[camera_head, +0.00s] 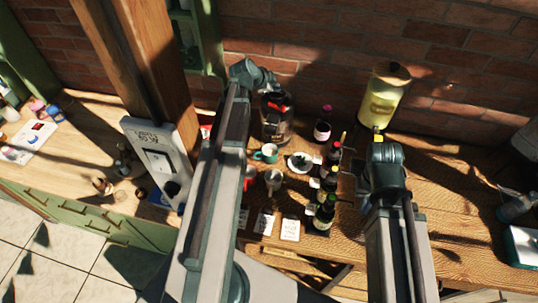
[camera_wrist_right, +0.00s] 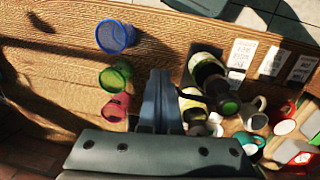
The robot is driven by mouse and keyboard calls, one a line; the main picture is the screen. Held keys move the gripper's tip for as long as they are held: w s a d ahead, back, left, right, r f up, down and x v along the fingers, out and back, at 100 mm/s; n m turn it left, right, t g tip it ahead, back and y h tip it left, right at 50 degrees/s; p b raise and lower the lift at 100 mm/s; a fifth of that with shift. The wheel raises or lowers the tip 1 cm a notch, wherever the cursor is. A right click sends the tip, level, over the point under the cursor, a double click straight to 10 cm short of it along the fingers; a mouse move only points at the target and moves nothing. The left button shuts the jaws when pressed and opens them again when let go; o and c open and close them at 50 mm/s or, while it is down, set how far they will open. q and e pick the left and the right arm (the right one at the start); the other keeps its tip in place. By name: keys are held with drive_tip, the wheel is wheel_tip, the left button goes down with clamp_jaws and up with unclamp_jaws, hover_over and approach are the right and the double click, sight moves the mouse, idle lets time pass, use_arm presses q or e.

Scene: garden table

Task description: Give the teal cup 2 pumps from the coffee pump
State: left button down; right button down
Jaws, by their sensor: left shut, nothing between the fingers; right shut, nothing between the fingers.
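The teal cup (camera_head: 266,153) stands on the wooden counter in front of a large dark dispenser (camera_head: 276,128) with a red part on top. I cannot tell for sure whether this is the coffee pump; several dark pump bottles (camera_head: 325,214) also stand in a row to the right. My left gripper (camera_head: 274,84) is shut and empty, over or just behind the dispenser's top. My right gripper is shut and empty in the right wrist view (camera_wrist_right: 160,100), beside the bottles (camera_wrist_right: 208,72). In the head view its fingers are mostly hidden behind its wrist.
A yellow drink dispenser (camera_head: 383,97) stands by the brick wall. Blue (camera_wrist_right: 115,37), green (camera_wrist_right: 115,76) and pink glasses (camera_wrist_right: 115,107) stand left of my right fingers.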

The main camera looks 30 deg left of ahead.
sight(275, 94)
use_arm(q)
drive_tip(key=shift+f+b, duration=0.65)
idle(0.5)
drive_tip(key=shift+r+p, duration=1.1)
drive_tip(key=shift+r, duration=0.1)
wheel_tip(275, 94, up, 6)
drive_tip(key=p, duration=0.6)
drive_tip(key=shift+s+f, duration=0.1)
drive_tip(key=shift+f, duration=0.1)
idle(0.4)
